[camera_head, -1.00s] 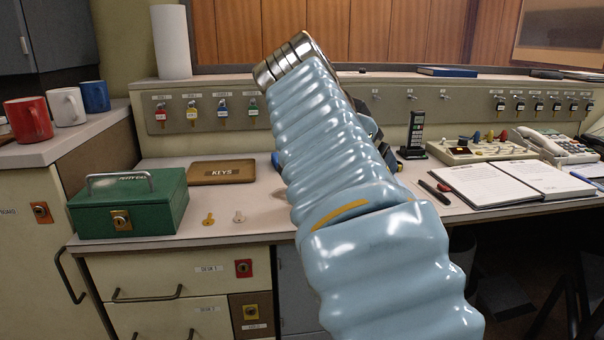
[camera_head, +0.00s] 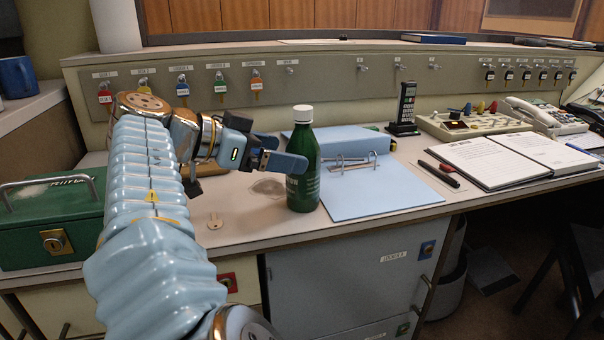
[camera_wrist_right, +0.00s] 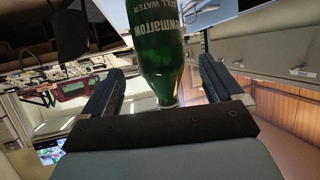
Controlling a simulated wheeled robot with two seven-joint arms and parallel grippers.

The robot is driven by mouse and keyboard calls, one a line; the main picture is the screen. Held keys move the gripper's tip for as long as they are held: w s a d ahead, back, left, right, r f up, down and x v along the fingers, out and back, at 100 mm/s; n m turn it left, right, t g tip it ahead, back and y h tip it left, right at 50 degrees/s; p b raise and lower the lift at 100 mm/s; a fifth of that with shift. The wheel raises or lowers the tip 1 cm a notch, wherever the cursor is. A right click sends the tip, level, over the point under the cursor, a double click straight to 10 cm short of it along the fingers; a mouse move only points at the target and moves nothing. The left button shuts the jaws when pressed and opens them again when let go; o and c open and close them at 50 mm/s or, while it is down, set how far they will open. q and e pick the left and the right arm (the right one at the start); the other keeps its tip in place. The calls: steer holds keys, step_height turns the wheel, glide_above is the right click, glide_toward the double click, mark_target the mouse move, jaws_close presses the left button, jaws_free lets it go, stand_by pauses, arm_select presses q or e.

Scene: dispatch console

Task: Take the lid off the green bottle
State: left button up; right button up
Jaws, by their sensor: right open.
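The green bottle (camera_head: 303,175) stands upright on the desk with its white lid (camera_head: 303,114) on. My right gripper (camera_head: 275,152) is open at the left side of the bottle, at the height of its upper body. One finger overlaps the bottle's left edge in the head view. In the right wrist view the bottle (camera_wrist_right: 158,50) appears upside down between the two spread fingers of my right gripper (camera_wrist_right: 160,90). Its neck end points toward the dark palm there, and the lid is mostly hidden. My left gripper is not in view.
An open blue binder (camera_head: 385,195) lies right of the bottle. A green cash box (camera_head: 50,225) stands at the left. Pens, an open notebook (camera_head: 515,165) and a phone are farther right. A key panel (camera_head: 330,85) runs along the back.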

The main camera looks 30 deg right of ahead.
steer(key=b+x, duration=0.1)
steer(key=x, duration=0.4)
steer(key=shift+d+f, duration=0.1)
steer(key=shift+d, duration=0.1)
steer(key=c, duration=1.1)
steer(key=shift+c, duration=0.2)
